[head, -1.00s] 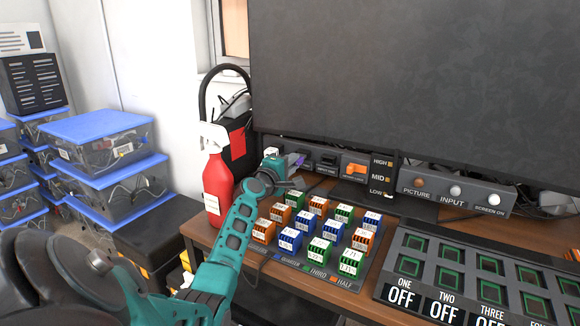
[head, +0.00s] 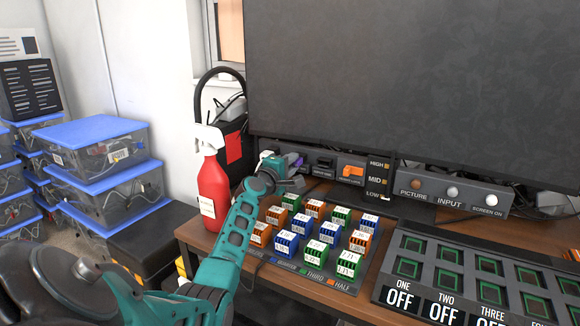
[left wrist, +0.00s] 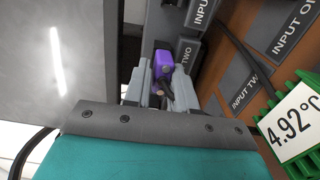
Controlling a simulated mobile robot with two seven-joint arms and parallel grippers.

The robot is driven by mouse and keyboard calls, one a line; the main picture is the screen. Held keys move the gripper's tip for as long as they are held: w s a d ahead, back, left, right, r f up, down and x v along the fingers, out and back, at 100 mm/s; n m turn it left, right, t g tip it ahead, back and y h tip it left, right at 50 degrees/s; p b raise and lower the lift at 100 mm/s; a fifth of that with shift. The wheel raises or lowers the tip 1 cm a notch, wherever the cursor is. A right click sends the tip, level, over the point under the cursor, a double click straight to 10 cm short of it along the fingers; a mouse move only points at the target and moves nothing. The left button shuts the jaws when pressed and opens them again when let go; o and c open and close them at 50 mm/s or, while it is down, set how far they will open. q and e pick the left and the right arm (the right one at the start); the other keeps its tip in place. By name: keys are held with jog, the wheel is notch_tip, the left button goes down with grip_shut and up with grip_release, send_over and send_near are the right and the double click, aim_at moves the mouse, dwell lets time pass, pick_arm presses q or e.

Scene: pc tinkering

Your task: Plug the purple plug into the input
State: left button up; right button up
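The purple plug (left wrist: 164,66) sits between the two grey fingers of my left gripper (left wrist: 163,84) in the left wrist view, with a dark cable behind it. The fingers lie against its sides. Its front end is close to the dark input panel (left wrist: 187,53); I cannot tell whether it is seated in a socket. In the head view, a bit of the purple plug (head: 299,162) shows beside my left gripper (head: 295,172), at the left end of the panel under the screen. My right gripper is not in view.
A red spray bottle (head: 213,187) stands left of my arm. Several coloured, labelled blocks (head: 330,233) stand on the desk in front of the panel. An orange plug (head: 351,171) is to the right. A large dark screen (head: 420,90) rises behind.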

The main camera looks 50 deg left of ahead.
pick_arm(q)
jog(key=o, duration=0.4)
jog(key=p+v, duration=0.3)
jog(key=v, duration=0.2)
dwell(0.4)
jog(key=p+v, duration=0.2)
jog(key=v, duration=1.1)
